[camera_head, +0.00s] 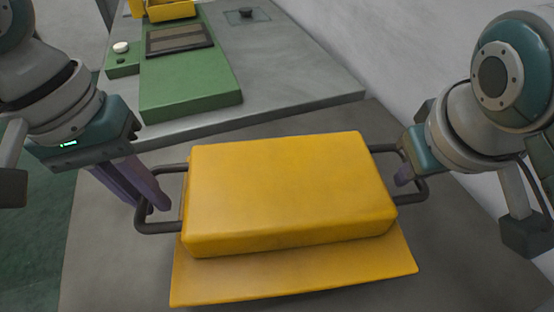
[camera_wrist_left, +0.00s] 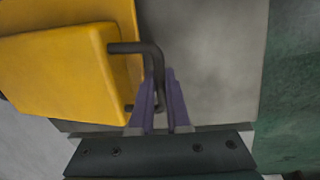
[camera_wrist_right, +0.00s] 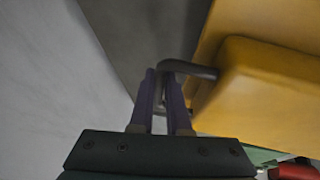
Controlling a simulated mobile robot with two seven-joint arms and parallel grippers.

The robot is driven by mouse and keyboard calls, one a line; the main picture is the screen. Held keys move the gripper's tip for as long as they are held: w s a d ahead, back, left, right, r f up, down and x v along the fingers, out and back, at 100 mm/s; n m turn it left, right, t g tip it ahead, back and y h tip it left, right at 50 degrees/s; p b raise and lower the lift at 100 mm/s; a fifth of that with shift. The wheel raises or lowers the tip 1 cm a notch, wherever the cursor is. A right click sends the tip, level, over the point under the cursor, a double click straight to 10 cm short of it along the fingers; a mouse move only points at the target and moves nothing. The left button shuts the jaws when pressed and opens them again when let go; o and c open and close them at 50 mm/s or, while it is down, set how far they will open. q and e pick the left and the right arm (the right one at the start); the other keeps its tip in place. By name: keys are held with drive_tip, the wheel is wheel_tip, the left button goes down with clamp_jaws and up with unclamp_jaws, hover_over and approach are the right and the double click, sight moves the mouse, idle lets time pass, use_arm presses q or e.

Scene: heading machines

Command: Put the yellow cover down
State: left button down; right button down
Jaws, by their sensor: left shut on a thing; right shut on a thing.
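The yellow cover (camera_head: 290,190) is a box-like block with a flat flange along its near side and a dark bar handle at each end. It is in the middle of the head view, over the grey surface; I cannot tell whether it touches that surface. My left gripper (camera_head: 158,204) is shut on the left handle, seen between its purple fingers in the left wrist view (camera_wrist_left: 160,105). My right gripper (camera_head: 404,176) is shut on the right handle, which also shows in the right wrist view (camera_wrist_right: 190,68). The cover's underside is hidden.
Behind the cover is a grey machine top with a green block (camera_head: 190,85), a dark framed panel (camera_head: 180,39) and a white knob (camera_head: 121,47). A yellow part (camera_head: 170,9) stands at the far back. A pale wall rises on the right. Bare grey surface (camera_head: 110,260) shows at the near left.

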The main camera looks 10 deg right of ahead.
use_arm(q)
drive_tip(key=shift+f, duration=0.15)
use_arm(e)
drive_tip(key=shift+f, duration=0.15)
